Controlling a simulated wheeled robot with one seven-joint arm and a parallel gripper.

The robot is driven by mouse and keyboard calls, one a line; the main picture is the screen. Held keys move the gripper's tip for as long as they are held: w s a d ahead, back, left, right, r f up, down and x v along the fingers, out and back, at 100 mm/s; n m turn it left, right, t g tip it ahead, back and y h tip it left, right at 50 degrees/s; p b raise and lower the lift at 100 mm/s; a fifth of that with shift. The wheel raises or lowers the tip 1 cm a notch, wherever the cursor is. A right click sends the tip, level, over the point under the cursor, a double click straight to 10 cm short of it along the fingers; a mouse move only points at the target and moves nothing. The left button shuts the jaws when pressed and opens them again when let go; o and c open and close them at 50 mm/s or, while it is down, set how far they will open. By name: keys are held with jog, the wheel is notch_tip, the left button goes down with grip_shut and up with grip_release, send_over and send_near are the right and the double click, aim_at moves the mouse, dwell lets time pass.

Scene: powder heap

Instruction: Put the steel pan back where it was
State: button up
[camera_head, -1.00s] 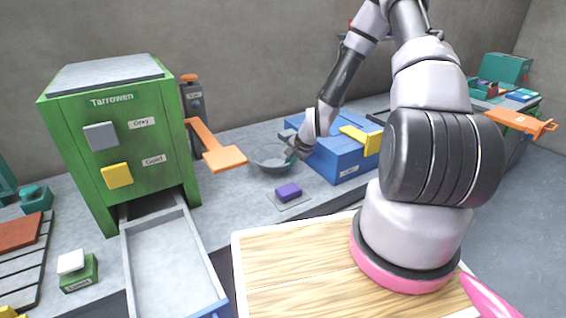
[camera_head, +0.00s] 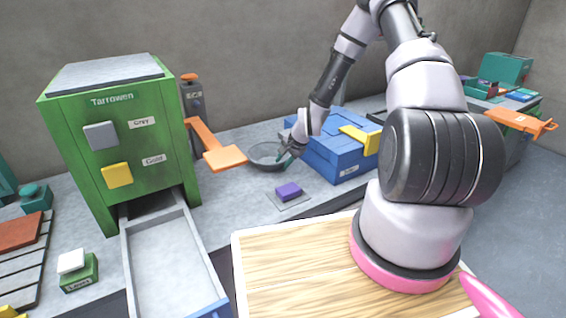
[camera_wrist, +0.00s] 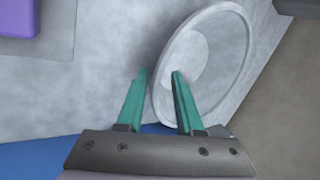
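The steel pan (camera_head: 266,155), a shallow grey round dish, is over the grey worktop between the orange arm of the dark post and the blue box. My gripper (camera_head: 287,155) is at the pan's right edge. In the wrist view the pan (camera_wrist: 209,62) appears tilted, its near wall between my green fingers (camera_wrist: 159,85). The exact contact is hard to see. I cannot tell whether the pan's underside touches the worktop.
A purple block (camera_head: 289,190) sits on a small grey plate (camera_head: 291,202) in front of the pan. The blue box (camera_head: 338,153) stands close to the right. The orange arm (camera_head: 222,157) reaches toward the pan from the left. A green cabinet (camera_head: 165,130) with an open tray is further left.

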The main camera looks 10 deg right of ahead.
jog(key=s+d+r+n+h, duration=0.15)
jog(key=s+r, duration=0.35)
jog(key=r, duration=0.7)
jog(key=s+d+r+n, duration=0.2)
jog(key=s+r, duration=0.2)
jog(key=r, duration=0.8)
jog(key=s+d+r+n+h, duration=0.15)
jog(key=s+r, duration=0.35)
jog(key=r, duration=0.7)
jog(key=s+r+n+t+y, duration=0.1)
jog(key=s+r+n+t, duration=0.1)
jog(key=s+r, duration=1)
jog(key=s, duration=0.4)
jog(key=shift+a+y, duration=0.35)
jog(key=shift+y, duration=0.05)
